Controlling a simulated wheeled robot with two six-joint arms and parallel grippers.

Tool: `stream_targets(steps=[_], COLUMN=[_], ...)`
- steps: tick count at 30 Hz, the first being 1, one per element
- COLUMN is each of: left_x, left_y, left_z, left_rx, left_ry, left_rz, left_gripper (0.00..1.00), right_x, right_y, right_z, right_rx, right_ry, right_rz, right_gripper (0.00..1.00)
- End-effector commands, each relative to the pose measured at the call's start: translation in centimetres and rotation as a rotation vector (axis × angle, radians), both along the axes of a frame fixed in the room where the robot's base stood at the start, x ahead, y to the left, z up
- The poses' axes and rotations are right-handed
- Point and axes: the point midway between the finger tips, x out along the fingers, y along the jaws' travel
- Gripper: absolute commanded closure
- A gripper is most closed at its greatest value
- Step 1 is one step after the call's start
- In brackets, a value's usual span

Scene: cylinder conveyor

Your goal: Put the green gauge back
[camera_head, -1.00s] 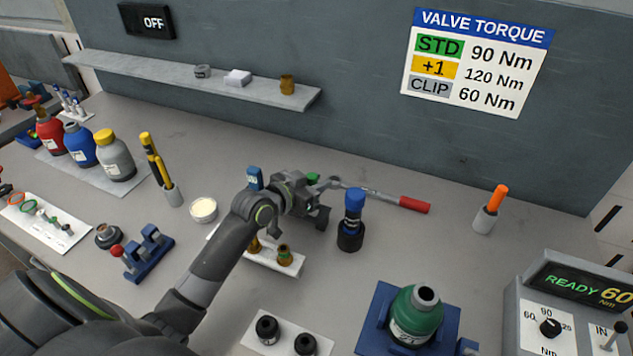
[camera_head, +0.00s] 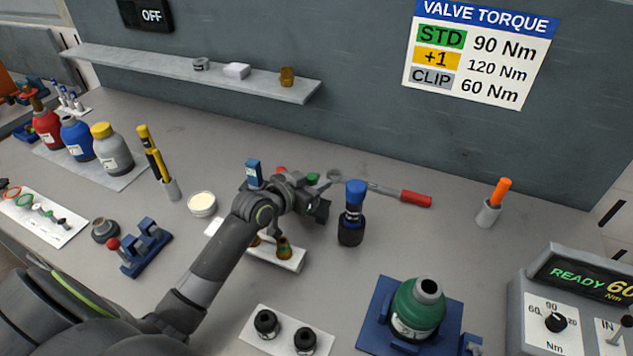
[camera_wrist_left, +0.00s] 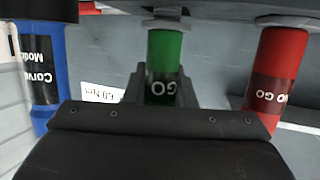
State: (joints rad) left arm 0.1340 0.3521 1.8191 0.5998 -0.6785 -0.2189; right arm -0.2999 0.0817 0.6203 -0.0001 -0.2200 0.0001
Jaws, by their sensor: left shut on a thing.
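The green gauge (camera_wrist_left: 164,60), marked GO, sits between the fingers of my left gripper (camera_wrist_left: 163,92) in the left wrist view, and the gripper is shut on it. A small green end (camera_head: 313,178) shows just behind my left gripper (camera_head: 316,205) in the head view. A red gauge (camera_wrist_left: 277,75), marked NO GO, stands beside the green one, apart from the fingers. A bit of red (camera_head: 281,171) shows behind the wrist in the head view. My right gripper is out of view.
A black tool with a blue top (camera_head: 355,195) stands close right of my gripper. A red-handled wrench (camera_head: 415,198) lies behind it. A blue item (camera_head: 254,172) is left of the wrist. A white tray (camera_head: 290,262) with brass fittings lies in front.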

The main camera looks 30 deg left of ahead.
Motion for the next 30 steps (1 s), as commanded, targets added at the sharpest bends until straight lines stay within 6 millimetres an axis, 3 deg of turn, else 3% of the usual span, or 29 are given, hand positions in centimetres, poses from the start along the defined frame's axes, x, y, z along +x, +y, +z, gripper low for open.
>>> stream_targets(steps=[9,10,15,23,30], left_x=[0.0,0.0,0.0,0.0,0.0], left_y=[0.0,0.0,0.0,0.0,0.0], left_z=[-0.9,-0.7,-0.7,-0.8,0.5], left_rx=[0.000,0.000,0.000,-0.001,0.000], left_ry=[-0.001,-0.001,-0.001,0.001,0.001], left_rz=[0.000,0.000,0.000,0.000,0.000], left_gripper=[1.00,0.73,0.51,0.51,0.51], right_x=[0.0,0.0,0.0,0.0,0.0], right_y=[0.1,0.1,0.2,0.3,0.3], right_z=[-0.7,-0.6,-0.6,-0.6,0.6], right_rx=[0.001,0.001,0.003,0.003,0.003], right_ry=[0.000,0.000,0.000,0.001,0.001], right_rz=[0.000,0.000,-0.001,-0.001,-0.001], right_gripper=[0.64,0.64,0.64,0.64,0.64])
